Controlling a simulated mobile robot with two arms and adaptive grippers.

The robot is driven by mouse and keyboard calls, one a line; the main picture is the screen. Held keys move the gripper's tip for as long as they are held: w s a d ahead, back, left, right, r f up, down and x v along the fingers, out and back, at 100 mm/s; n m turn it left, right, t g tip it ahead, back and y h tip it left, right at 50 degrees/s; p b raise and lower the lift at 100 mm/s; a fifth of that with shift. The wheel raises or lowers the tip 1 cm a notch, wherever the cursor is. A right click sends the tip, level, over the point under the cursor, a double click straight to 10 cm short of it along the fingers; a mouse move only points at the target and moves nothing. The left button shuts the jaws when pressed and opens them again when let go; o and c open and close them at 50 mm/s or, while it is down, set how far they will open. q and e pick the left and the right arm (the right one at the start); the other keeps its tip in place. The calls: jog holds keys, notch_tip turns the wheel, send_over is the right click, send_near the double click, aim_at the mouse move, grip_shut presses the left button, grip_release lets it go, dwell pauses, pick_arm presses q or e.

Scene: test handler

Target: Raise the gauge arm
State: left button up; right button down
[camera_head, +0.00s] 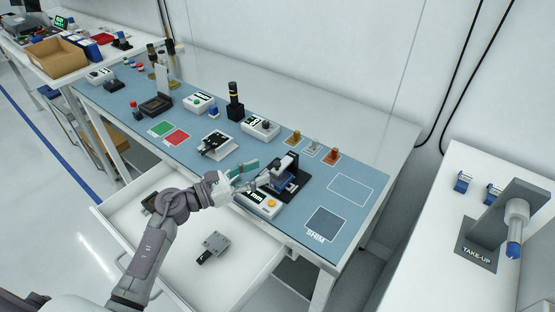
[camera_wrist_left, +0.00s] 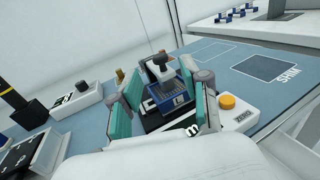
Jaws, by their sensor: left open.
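The gauge (camera_head: 290,182), a blue and dark device with a black upright, stands on the blue mat near the front right of the bench. In the left wrist view its blue block (camera_wrist_left: 170,97) shows between my fingers, with a grey and black arm-like part (camera_wrist_left: 159,67) above it. My left gripper (camera_head: 262,174) is open beside the gauge, its teal finger pads on either side of it in the left wrist view (camera_wrist_left: 160,100). I cannot tell whether a finger touches it. The gauge's lower part is partly hidden. My right gripper is not in view.
A white box with an orange button (camera_head: 270,203) stands just in front of the gauge. A dark SHIM square (camera_head: 325,223) and an outlined empty area (camera_head: 350,189) lie to the right. An open drawer (camera_head: 243,268) sits below my left arm. Small posts (camera_head: 311,147) stand behind.

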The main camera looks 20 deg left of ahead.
aim_at(277, 163)
pick_arm(q)
jog(key=p+x, duration=0.1)
jog(key=x, duration=0.5)
jog(key=shift+w+d, duration=0.1)
jog(key=shift+d, duration=0.1)
grip_shut()
